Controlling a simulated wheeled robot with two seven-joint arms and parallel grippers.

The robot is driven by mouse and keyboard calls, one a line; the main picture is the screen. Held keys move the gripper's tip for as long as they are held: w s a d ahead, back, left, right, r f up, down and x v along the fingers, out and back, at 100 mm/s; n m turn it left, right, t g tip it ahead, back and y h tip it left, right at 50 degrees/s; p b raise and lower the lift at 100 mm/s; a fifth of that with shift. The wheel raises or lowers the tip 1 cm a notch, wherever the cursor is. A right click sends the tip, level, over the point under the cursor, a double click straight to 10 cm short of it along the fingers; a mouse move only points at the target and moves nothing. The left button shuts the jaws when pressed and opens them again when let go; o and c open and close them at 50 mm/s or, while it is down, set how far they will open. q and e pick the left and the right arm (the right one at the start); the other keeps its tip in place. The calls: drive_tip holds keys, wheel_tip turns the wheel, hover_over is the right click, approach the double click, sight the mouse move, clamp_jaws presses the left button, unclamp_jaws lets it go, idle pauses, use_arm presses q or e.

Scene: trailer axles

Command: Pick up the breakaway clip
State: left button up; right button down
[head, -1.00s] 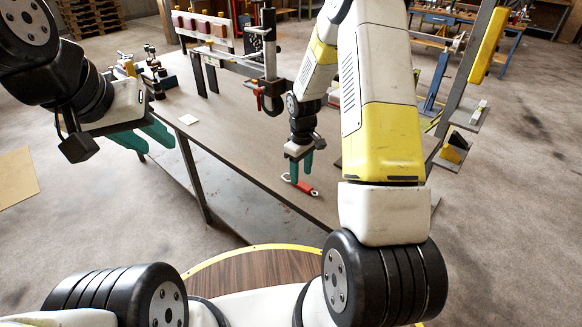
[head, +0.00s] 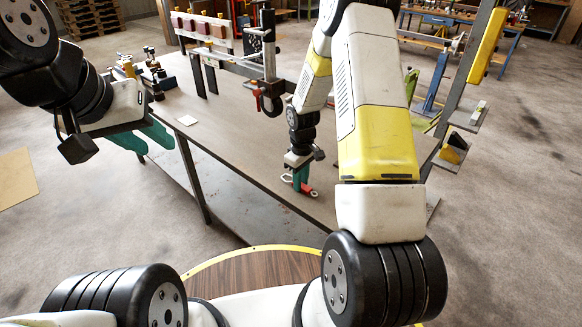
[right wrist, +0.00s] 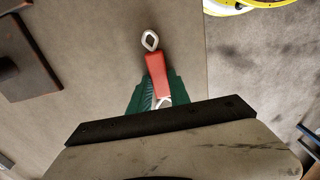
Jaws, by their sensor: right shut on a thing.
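The breakaway clip (head: 309,191) lies near the front edge of the workbench, mostly hidden by my right gripper in the head view. In the right wrist view it shows as a red body (right wrist: 157,70) with a pale metal loop at its far end. My right gripper (head: 300,181) points down with its green fingers on both sides of the red body, shut on it. The clip appears at bench-top level; I cannot tell whether it touches the top. My left gripper (head: 146,139) is off the bench's left end, its green fingers apart and empty.
The workbench (head: 235,135) has clear room left of my right gripper. A clamp-like stand (head: 268,75) and a rack with red-brown blocks (head: 203,27) stand toward the back.

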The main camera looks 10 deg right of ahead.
drive_tip(key=shift+r, duration=0.1)
drive_tip(key=shift+r, duration=0.65)
wheel_tip(320, 180, up, 2)
drive_tip(key=shift+r, duration=0.2)
drive_tip(key=s+a, duration=0.3)
drive_tip(key=s, duration=0.4)
drive_tip(key=s+a+r, duration=0.1)
drive_tip(key=s+a, duration=0.3)
drive_tip(key=s, duration=0.3)
drive_tip(key=shift+s, duration=0.2)
drive_tip(key=shift+w, duration=0.1)
